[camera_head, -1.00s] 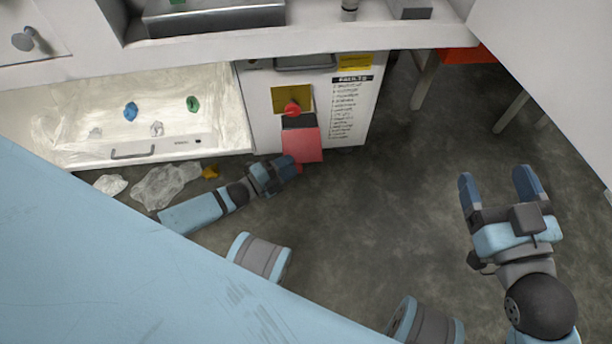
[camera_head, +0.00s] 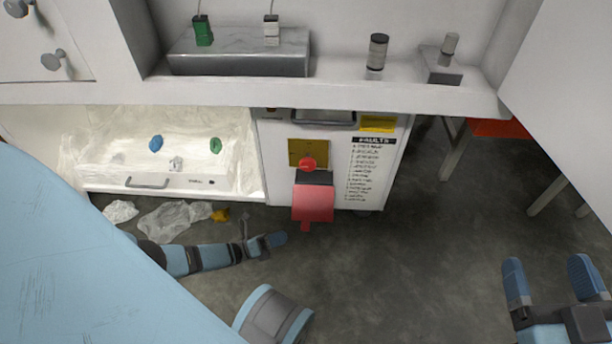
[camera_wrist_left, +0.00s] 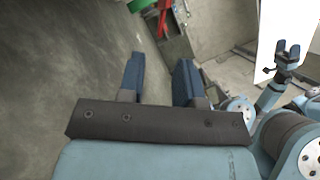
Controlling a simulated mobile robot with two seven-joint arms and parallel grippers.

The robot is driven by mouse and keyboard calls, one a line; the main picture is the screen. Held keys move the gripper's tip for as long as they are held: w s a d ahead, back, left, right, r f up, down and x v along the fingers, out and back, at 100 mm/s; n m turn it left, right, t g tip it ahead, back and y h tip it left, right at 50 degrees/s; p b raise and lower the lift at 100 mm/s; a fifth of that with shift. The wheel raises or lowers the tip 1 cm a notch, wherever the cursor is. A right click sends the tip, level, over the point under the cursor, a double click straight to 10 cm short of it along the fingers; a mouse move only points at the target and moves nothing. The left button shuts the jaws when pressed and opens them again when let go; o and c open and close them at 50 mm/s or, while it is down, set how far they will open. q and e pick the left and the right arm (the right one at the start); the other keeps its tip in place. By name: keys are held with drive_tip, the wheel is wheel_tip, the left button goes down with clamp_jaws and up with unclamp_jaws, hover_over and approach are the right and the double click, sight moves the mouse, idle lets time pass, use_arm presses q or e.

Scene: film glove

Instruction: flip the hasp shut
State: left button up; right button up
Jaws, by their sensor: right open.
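A red hinged flap (camera_head: 312,202), which looks like the hasp, hangs down from a dark strip on the front of the white cabinet. A red knob (camera_head: 307,164) on a yellow plate (camera_head: 294,152) is just above it. My left gripper (camera_head: 279,239) is low in front of the cabinet, just below and left of the flap, apart from it in the picture. In the left wrist view my left gripper (camera_wrist_left: 160,78) shows two blue fingers apart with nothing between them; a red piece (camera_wrist_left: 163,18) shows beyond. My right gripper (camera_head: 549,278) is open and empty at the lower right.
A lit tray compartment (camera_head: 235,185) with blue and green crumpled pieces is left of the cabinet. Crumpled clear film (camera_head: 172,221) and an orange scrap (camera_head: 220,215) lie on the floor. A counter (camera_head: 250,93) runs above. The floor (camera_head: 420,265) at centre right is clear.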

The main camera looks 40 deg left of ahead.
sight(305, 229)
use_arm(q)
drive_tip(key=x, duration=0.8)
drive_tip(key=shift+w+d, duration=0.15)
drive_tip(key=shift+w, duration=0.1)
clamp_jaws()
